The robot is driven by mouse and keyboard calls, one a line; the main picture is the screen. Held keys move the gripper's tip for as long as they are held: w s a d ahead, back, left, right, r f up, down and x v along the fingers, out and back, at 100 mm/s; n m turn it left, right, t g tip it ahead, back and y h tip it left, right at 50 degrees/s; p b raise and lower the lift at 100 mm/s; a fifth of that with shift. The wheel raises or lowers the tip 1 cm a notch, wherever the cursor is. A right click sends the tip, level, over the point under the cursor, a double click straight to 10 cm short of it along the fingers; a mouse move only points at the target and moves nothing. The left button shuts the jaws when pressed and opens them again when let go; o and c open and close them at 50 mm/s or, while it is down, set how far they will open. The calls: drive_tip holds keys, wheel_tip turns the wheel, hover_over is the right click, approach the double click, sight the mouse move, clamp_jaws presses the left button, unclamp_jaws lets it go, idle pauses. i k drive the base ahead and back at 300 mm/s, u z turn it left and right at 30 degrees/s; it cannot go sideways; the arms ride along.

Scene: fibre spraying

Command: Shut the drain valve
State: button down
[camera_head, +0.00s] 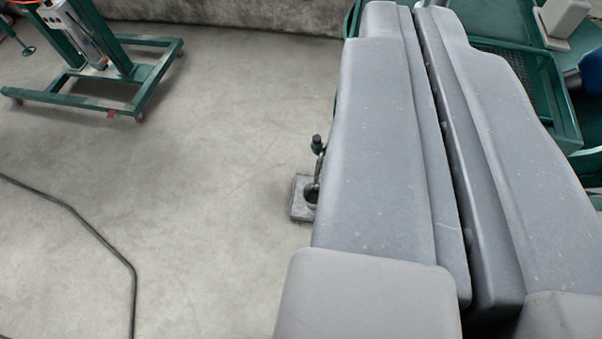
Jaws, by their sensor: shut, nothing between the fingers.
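A small fitting with a dark knob (317,145) shows just left of my gripper; it looks like the drain valve. Below it a short pipe runs down to a square grey floor drain (299,207) with a dark round hole. The right part of the fitting and drain is hidden behind my gripper, so I cannot tell how the valve is set. My gripper (412,8) fills the right half of the view, its two grey fingers shut with only a thin dark gap between them and nothing held. I cannot tell whether it touches anything.
Green machinery with a mesh tray (520,80) stands behind and right of my gripper. A green wheeled stand (100,95) is at the upper left. A dark hose or cable (100,235) lies on the floor at left. The concrete floor between is clear.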

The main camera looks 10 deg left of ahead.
sight(319, 161)
drive_tip(key=z, duration=0.15)
drive_tip(key=i, duration=0.95)
drive_tip(key=u, duration=0.1)
